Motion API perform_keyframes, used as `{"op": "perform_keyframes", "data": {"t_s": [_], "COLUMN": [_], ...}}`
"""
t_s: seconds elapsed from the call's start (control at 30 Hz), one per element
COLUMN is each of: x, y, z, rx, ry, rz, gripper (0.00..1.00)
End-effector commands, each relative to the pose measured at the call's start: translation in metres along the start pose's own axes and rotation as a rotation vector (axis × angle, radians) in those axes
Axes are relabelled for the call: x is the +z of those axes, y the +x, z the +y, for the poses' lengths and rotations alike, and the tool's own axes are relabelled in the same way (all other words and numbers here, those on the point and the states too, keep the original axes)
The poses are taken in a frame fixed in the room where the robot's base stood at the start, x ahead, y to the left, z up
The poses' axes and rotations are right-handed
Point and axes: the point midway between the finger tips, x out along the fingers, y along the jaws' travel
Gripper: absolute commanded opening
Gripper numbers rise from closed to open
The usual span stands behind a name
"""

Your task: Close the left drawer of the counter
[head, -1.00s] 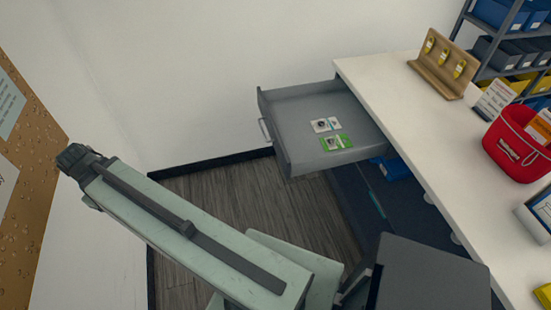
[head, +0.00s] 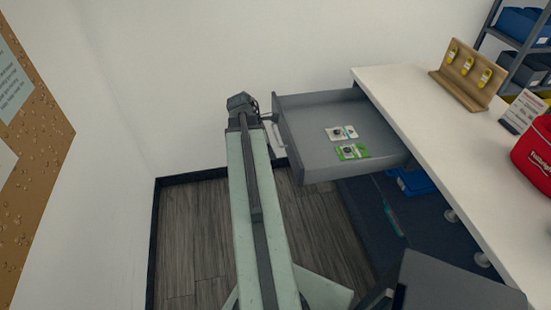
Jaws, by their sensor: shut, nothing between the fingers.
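The counter (head: 400,92) has a white top and runs along the right. Its left drawer (head: 325,112) is grey and pulled well out toward the left. Small white and green packets (head: 350,142) lie inside it. The drawer's handle (head: 279,136) is on its front face, partly hidden by my arm. My gripper (head: 266,115) is at the far end of my arm, just left of the drawer front and close to the handle. It is shut and holds nothing. I cannot tell whether it touches the drawer.
A wooden stand (head: 468,78) with yellow tags, a small sign (head: 522,112) and a red pouch (head: 535,150) are on the counter. A cork board (head: 35,160) hangs on the left wall. The wooden floor (head: 195,235) left of my arm is clear.

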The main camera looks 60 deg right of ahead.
Motion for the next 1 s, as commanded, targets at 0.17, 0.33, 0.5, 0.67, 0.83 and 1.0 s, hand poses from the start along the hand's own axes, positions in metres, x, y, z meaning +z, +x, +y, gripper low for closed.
{"op": "perform_keyframes", "data": {"t_s": [0.17, 0.33, 0.5, 0.67, 0.83, 1.0], "x": [-0.005, -0.005, 0.025, 0.035, 0.035, 0.035], "y": [0.052, 0.087, 0.085, 0.089, 0.089, 0.089], "z": [0.000, 0.000, 0.001, 0.000, 0.000, 0.000], "rx": [-0.001, 0.000, 0.000, 0.000, 0.001, 0.001], "ry": [0.002, 0.003, 0.002, 0.001, 0.000, 0.000], "rz": [0.000, 0.001, 0.001, 0.001, 0.001, 0.001], "gripper": [0.00, 0.00, 0.00, 0.00, 0.00, 0.00]}}
